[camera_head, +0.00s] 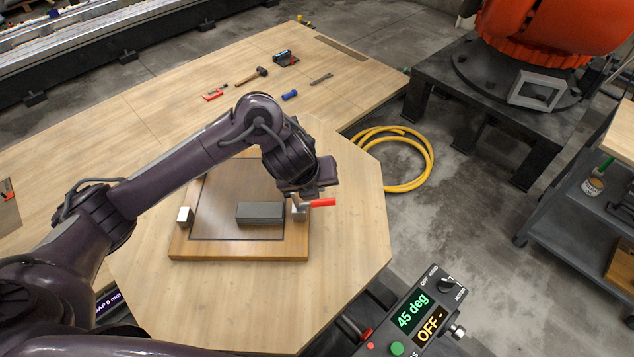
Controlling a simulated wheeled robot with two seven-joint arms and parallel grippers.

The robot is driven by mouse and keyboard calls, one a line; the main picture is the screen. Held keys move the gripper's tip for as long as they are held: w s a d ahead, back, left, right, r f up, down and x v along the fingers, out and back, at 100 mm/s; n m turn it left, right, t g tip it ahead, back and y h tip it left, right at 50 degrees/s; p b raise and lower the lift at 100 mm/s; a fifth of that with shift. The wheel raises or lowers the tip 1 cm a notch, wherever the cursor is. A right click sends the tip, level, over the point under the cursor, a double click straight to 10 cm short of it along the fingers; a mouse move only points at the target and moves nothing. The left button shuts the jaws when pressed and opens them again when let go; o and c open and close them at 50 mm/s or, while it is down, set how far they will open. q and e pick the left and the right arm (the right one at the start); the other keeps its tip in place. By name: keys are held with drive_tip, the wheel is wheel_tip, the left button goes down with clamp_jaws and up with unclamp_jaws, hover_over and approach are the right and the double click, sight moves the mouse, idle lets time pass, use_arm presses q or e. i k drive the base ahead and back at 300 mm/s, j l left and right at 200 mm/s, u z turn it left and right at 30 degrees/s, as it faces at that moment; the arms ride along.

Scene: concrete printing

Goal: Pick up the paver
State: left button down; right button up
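The paver, a grey rectangular block (260,213), lies flat on a brown wooden board (203,249) on the octagonal tabletop (345,235). My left arm reaches in from the left over the board. My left gripper (302,194) points down at the board's right side, to the upper right of the paver and apart from it in the picture. It is right by a small metal clamp with a red handle (323,202); I cannot tell whether they touch. The fingers are partly hidden, so their opening is unclear. My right gripper is not in view.
A white block (184,216) sits at the board's left edge. A control box (415,318) reads "45 deg" and "OFF". Hand tools, including a hammer (252,76), lie on the long table behind. A yellow hose (430,160) lies coiled on the floor; an orange machine (555,30) stands upper right.

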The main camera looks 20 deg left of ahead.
sight(259, 213)
drive_tip(key=k+j, duration=0.2)
drive_tip(key=k, duration=0.3)
drive_tip(key=k+j, duration=0.2)
drive_tip(key=k, duration=0.25)
drive_tip(key=k+j, duration=0.15)
drive_tip(key=k, duration=0.35)
